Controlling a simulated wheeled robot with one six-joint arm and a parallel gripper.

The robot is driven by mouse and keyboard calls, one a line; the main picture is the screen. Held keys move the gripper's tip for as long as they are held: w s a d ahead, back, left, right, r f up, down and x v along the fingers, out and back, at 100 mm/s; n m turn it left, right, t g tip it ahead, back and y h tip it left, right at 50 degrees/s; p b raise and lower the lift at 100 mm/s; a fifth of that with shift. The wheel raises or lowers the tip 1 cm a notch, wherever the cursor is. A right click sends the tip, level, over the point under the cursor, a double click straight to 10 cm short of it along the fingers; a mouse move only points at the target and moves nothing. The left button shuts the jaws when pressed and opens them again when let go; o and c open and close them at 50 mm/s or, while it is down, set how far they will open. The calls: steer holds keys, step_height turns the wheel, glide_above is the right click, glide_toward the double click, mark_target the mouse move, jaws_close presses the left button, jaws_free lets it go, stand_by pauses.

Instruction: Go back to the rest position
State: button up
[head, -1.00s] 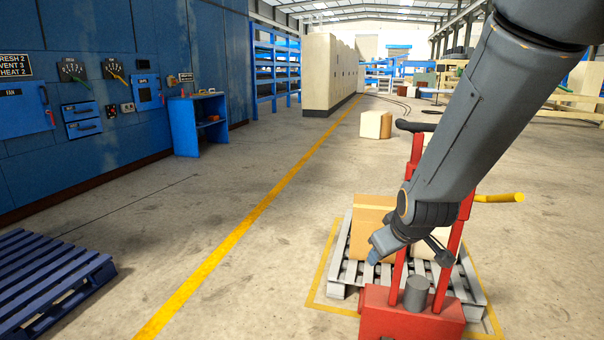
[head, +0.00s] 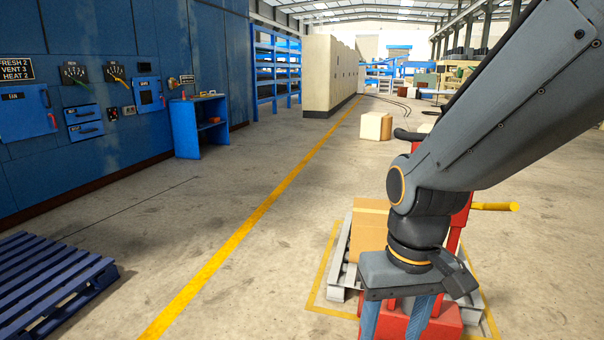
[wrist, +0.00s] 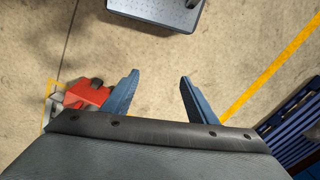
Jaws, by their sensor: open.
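My gripper (head: 400,318) points down at the lower right of the head view, in front of the red pallet truck. Its two blue fingers stand apart with nothing between them. In the wrist view my gripper (wrist: 157,92) is also open and empty, with bare concrete floor below it. My arm comes in from the upper right of the head view and bends at the wrist above the gripper.
A blue pallet (head: 50,285) lies at left. Blue control panels (head: 100,60) line the left wall. Floor around the yellow line is clear.

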steer(key=d+r+m+p, duration=0.1)
steer(key=d+r+p, duration=0.4)
steer(key=p, duration=0.4)
steer(key=shift+s+d+p, duration=0.15)
steer(key=shift+s+p, duration=0.1)
steer(key=shift+p, duration=0.1)
stand_by(1.9)
